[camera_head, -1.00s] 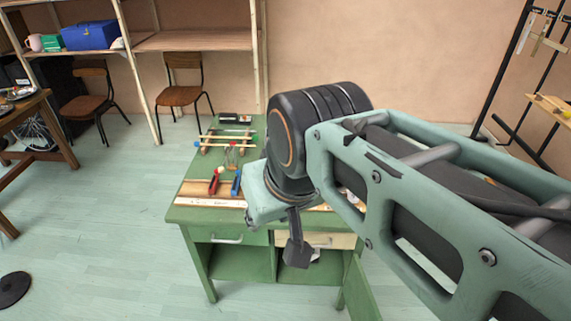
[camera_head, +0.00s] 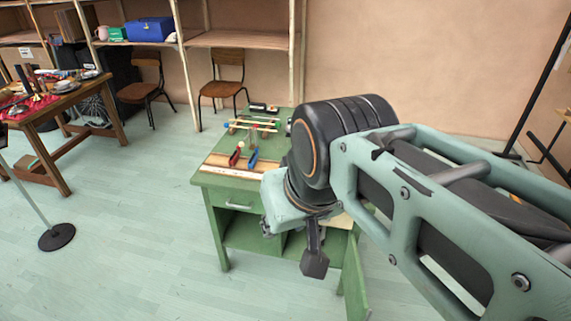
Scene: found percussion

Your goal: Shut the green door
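The green door (camera_head: 354,284) hangs open at the right end of the green desk (camera_head: 222,225), swung out toward the front. Its top edge is at the desk's front right, and its lower part is cut off by the picture's bottom edge. The desk's open compartments (camera_head: 248,236) are beside it, partly hidden by my arm. My gripper (camera_head: 314,262) shows as a dark rod and block hanging below the arm's end, in front of the desk and left of the door. A gap shows between it and the door in the picture. Its fingers cannot be told apart.
Red (camera_head: 236,155) and blue (camera_head: 253,158) handled tools lie on the desk top, with a small wooden frame (camera_head: 252,125) behind. A stand with a round black base (camera_head: 57,237) and a wooden table (camera_head: 50,115) are at left.

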